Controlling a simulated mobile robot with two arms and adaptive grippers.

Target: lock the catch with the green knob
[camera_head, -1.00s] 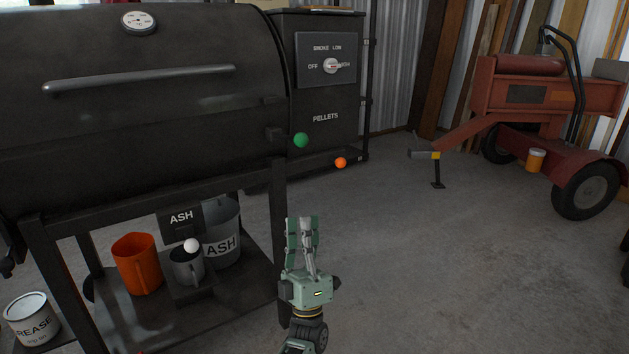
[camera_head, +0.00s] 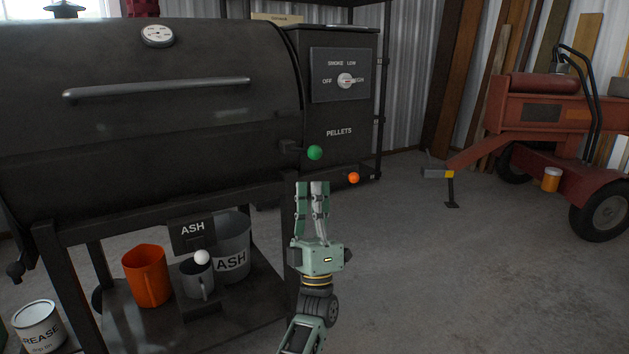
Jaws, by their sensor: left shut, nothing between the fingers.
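The green knob (camera_head: 315,153) is a round ball on a short dark catch arm (camera_head: 290,147) at the right end of the black smoker barrel (camera_head: 150,120). My left gripper (camera_head: 312,185) points up in front of the smoker's right leg, with its fingertips a little below the green knob in the picture. Its fingers are together and empty, and it looks apart from the knob. The right gripper is not in view.
An orange knob (camera_head: 353,178) sits low on the pellet hopper (camera_head: 340,110), right of the green one. An orange jug (camera_head: 147,276), a grey cup (camera_head: 197,277) and an ash bucket (camera_head: 232,245) stand on the lower shelf. Floor to the right is clear up to a red trailer (camera_head: 545,120).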

